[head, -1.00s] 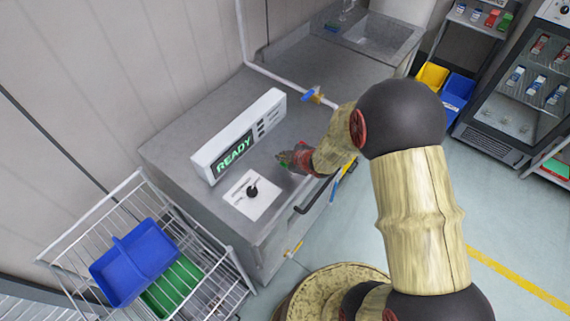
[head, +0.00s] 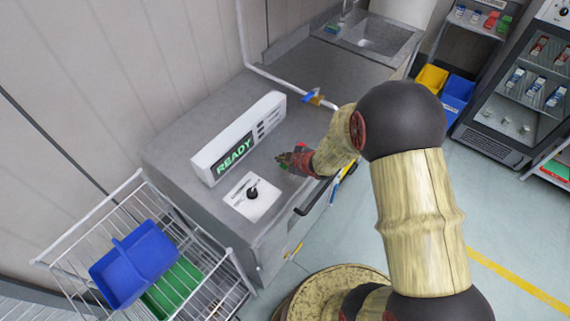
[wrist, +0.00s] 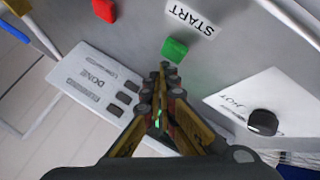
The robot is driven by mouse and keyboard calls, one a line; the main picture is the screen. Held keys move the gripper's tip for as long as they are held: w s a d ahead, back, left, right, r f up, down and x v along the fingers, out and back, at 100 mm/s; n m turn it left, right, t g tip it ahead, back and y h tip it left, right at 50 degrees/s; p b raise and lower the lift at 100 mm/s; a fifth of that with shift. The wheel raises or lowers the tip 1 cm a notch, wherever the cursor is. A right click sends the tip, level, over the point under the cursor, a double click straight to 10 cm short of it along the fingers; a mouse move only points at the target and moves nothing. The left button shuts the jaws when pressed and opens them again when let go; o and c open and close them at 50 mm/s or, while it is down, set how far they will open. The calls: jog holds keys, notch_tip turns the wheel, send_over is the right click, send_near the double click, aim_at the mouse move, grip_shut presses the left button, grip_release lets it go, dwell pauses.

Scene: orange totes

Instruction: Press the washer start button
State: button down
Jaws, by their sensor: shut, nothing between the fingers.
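The green start button (wrist: 175,49) sits beside a white START label (wrist: 191,17) in the wrist view. My gripper (wrist: 163,72) is shut and empty, its fingertips close by the button's lower edge in that picture. I cannot tell whether they touch it. In the head view my gripper (head: 284,160) is low over the washer's top (head: 222,104), in front of the white display panel (head: 238,139), which reads READY in green. The green button is hidden there.
A red button (wrist: 104,10) lies left of the START label. A white plate (head: 263,207) with a black knob (head: 252,193) is left of my gripper. A wire rack (head: 66,240) holds a blue bin (head: 133,262). A pipe with a blue valve (head: 309,96) runs behind.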

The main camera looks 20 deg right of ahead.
aim_at(284, 165)
jog(key=shift+f, duration=0.1)
jog(key=shift+f+b, duration=0.35)
jog(key=shift+b, duration=0.05)
jog(key=shift+f+b, duration=0.45)
jog(key=shift+f, duration=0.05)
dwell(0.8)
jog(key=shift+r, duration=0.1)
jog(key=shift+r+p, duration=0.75)
jog(key=shift+r, duration=0.1)
notch_tip(284, 165, up, 5)
jog(key=p, duration=0.4)
jog(key=shift+r, duration=0.1)
dwell(0.8)
